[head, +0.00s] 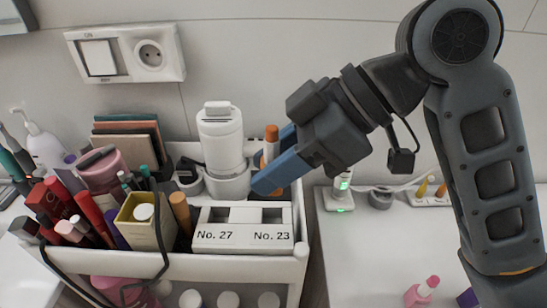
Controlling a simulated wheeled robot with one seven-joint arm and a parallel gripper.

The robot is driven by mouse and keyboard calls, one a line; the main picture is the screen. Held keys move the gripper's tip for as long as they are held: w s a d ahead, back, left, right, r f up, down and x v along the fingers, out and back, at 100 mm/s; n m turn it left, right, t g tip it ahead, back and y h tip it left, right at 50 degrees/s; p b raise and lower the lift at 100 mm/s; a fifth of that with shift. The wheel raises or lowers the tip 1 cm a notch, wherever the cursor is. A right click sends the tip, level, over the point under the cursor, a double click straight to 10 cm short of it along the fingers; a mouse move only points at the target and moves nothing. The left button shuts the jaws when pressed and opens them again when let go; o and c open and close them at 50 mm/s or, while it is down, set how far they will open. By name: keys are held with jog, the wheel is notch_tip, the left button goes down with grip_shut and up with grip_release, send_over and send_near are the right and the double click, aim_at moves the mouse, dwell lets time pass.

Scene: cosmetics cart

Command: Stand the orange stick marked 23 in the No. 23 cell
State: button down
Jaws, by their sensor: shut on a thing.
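My gripper (277,168) has blue fingers and is shut on an upright orange stick (271,146). The white two-cell holder (243,239) sits at the cart's front right, labelled No. 27 on the left and No. 23 on the right. The gripper and stick are above and behind the No. 23 cell (272,215). Another orange stick (181,213) stands left of the holder, its marking not visible.
A white bottle-shaped device (221,140) stands close to the left of my gripper. A cream box (145,226), a pink jar (103,168) and several cosmetics crowd the cart's left. The cart's rim (299,225) bounds the holder on the right. A power strip (341,196) lies on the right counter.

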jog(key=shift+f+b, duration=1.5)
jog(key=shift+f, duration=0.75)
jog(key=shift+f+b, duration=0.65)
jog(key=shift+f, duration=0.45)
jog(key=c, duration=0.7)
grip_release()
jog(key=v, duration=0.8)
